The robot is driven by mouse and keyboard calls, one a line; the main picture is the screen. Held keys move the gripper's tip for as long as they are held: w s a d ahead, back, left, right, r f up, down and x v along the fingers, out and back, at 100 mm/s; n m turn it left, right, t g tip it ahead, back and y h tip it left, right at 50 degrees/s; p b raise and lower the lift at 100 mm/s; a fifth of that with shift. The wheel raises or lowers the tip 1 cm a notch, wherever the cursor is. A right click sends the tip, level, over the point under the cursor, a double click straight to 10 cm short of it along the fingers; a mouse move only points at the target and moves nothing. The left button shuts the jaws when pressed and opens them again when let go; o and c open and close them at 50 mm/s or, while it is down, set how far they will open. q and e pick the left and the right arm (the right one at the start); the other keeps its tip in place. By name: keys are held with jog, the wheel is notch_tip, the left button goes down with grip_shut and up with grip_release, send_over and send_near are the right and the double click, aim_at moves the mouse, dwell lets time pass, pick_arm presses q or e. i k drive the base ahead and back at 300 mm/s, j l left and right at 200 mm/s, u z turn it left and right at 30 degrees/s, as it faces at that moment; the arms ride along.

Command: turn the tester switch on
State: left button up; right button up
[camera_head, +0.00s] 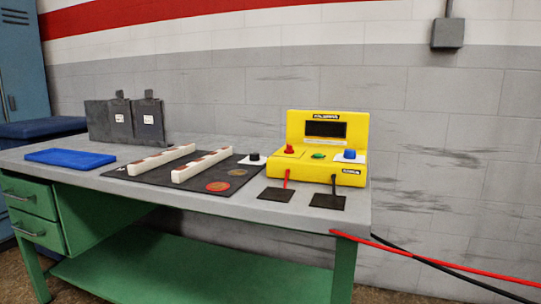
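The yellow tester (325,150) stands near the right end of the bench. It has a dark, blank display (326,129) and a label above it. On its lower deck are a red knob (289,149), a green button (318,155) and a blue knob (350,154) on a white plate. A black knob on a white plate (253,159) sits just left of the tester. I cannot tell which of these is the switch, or its position. Neither of my grippers is in view.
The bench top (225,207) also carries a dark mat (140,170) with two pale bars, a blue pad (70,158) and grey holders (125,120). Small black pads (328,201) lie before the tester. Red and black cables (440,262) run off right. The front edge is mostly clear.

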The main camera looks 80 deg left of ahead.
aim_at(289, 150)
jog(key=u, duration=2.8)
